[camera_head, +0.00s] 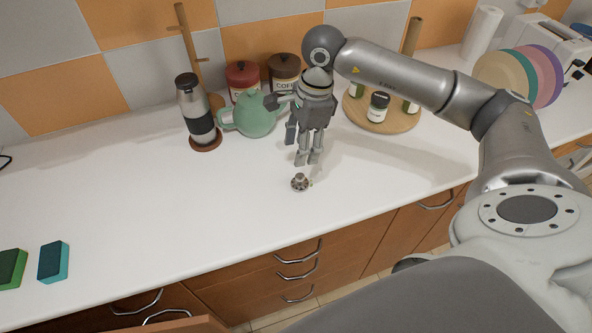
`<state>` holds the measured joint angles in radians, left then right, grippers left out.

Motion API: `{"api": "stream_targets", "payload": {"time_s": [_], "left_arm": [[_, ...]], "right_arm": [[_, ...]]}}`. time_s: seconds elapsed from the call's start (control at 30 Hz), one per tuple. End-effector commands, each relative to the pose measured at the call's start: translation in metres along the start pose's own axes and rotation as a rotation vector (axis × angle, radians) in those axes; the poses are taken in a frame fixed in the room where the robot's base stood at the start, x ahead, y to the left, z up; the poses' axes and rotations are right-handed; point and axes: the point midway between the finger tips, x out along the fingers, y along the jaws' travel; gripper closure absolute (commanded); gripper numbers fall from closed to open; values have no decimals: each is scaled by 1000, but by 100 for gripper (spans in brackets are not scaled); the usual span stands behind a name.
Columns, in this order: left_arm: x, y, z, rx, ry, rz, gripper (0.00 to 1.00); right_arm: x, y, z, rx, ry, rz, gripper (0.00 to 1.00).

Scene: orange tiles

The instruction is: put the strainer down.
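The strainer (300,183), a small round metal piece with a knob on top, rests on the white counter near its front edge. My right gripper (307,161) points down just above and slightly behind it. A narrow gap shows between its fingertips, and they look empty and apart from the strainer. My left gripper is not in view.
A green teapot (254,117) stands close behind and left of my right gripper. A steel bottle (195,112) is left of it. A round wooden tray (401,122) with jars is behind right. Sponges (53,262) lie front left. The counter's left middle is clear.

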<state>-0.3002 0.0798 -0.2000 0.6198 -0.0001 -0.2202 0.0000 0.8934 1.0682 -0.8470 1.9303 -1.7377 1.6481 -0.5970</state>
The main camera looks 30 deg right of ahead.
Motion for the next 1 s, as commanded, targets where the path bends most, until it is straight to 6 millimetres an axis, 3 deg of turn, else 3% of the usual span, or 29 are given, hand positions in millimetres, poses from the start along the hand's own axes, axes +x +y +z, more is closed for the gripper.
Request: {"api": "stream_targets", "payload": {"time_s": [0.3, 0.53, 0.7, 0.83, 1.0], "left_arm": [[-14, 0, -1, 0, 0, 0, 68], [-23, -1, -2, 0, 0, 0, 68], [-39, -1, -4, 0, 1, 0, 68], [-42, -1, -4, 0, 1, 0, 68], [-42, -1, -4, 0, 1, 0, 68]], "right_arm": [[45, 1, -2, 0, 7, 5, 51], [61, 3, -5, 0, 7, 6, 51], [84, 5, -12, 0, 6, 6, 51], [101, 4, -12, -1, 5, 4, 51], [106, 3, -12, -1, 3, 2, 51]]}}
